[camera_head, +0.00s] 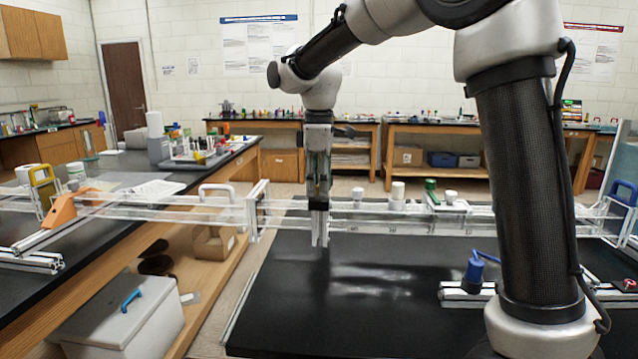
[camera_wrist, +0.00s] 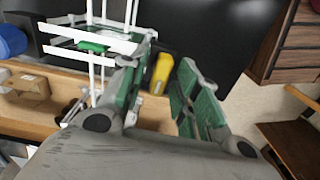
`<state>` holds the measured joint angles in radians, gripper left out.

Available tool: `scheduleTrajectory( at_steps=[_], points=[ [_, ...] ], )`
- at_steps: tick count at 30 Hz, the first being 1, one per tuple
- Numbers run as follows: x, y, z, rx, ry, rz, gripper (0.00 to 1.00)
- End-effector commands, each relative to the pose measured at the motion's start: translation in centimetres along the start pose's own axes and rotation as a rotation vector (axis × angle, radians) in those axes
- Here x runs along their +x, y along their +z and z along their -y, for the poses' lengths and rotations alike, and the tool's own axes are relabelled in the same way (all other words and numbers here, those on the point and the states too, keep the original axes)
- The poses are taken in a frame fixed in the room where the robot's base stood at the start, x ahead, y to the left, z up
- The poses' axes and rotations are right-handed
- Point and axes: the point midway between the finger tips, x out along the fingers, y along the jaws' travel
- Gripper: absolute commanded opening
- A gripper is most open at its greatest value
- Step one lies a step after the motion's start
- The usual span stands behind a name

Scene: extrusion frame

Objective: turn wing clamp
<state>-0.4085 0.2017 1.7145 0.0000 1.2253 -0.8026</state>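My gripper (camera_head: 319,241) points down over the black tabletop (camera_head: 300,290), beside the long clear rail frame (camera_head: 340,222). In the wrist view its green-padded fingers stand apart. A small yellow part (camera_wrist: 162,73) shows between them, and I cannot tell whether they touch it. White and green knobs sit along the frame: a white knob (camera_head: 397,192) and a green one (camera_head: 431,190). A blue handle (camera_head: 478,267) stands on a short rail at the right. I cannot tell which part is the wing clamp.
An orange bracket (camera_head: 68,210) and a yellow handle (camera_head: 42,176) are at the frame's left end. A grey box with a blue handle (camera_head: 125,318) stands low at the left. The black tabletop in front of my gripper is mostly clear.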

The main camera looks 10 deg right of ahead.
Motion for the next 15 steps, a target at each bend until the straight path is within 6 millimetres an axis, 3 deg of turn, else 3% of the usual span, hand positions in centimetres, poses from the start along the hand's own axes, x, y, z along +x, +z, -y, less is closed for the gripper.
scheduleTrajectory(
  at_steps=[1, 4, 15],
  points=[
    [-0.01, 0.00, 0.00, 0.000, 0.000, 0.000, 0.17],
    [-0.02, 0.00, 0.00, 0.000, 0.000, 0.000, 0.00],
    [-0.03, 0.00, -0.01, 0.030, 0.000, 0.000, 0.00]
  ],
)
